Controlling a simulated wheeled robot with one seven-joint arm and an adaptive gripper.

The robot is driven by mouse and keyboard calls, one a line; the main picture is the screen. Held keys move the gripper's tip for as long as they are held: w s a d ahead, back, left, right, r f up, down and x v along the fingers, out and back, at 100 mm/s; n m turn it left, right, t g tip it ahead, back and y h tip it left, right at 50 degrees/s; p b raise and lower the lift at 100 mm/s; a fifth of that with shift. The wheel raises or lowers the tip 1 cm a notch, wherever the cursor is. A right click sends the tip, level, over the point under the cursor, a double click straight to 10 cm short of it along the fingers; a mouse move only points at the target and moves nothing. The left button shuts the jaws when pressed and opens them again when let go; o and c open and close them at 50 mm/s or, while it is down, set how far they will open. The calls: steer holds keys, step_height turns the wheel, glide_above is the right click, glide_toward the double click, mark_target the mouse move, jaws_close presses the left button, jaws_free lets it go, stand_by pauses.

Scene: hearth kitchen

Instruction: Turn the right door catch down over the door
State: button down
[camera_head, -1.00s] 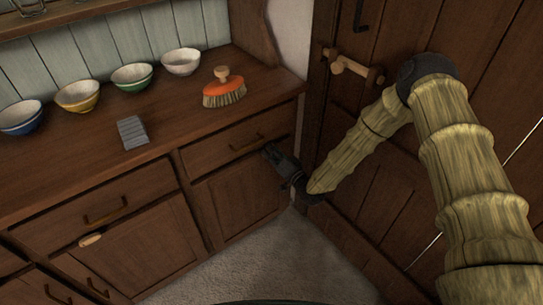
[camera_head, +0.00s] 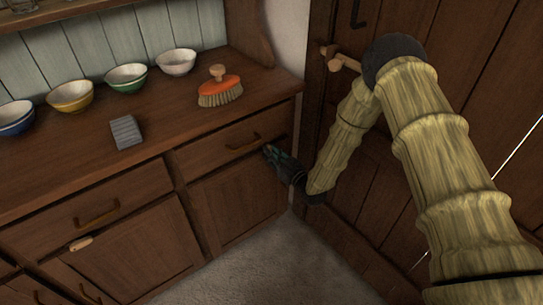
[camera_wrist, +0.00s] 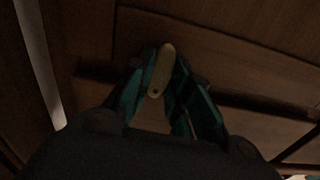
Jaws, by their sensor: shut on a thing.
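The right door catch (camera_wrist: 161,72) is a small pale wooden bar with a round pivot near one end. In the wrist view it stands a little tilted between my fingers. My gripper (camera_head: 270,150) is shut on it, below the right drawer (camera_head: 222,146) and at the top of the right cupboard door (camera_head: 240,198). In the wrist view my teal fingertips (camera_wrist: 160,88) lie on both sides of the catch. In the head view my gripper hides the catch. The left catch (camera_head: 80,244) shows at the left cupboard door, lying nearly sideways.
On the counter are several bowls (camera_head: 126,78), a grey block (camera_head: 126,132) and an orange brush (camera_head: 219,90). A plank door (camera_head: 455,90) with a wooden latch (camera_head: 343,60) stands at right, behind my arm.

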steer(key=shift+s+f+n, duration=0.1)
steer(key=shift+f+n, duration=0.1)
steer(key=shift+n, duration=0.2)
steer(key=c, duration=1.3)
jaws_free()
steer(key=shift+r, duration=0.1)
steer(key=shift+d, duration=0.1)
steer(key=v, duration=1.1)
steer(key=shift+s+d, duration=0.25)
steer(key=shift+s, duration=0.05)
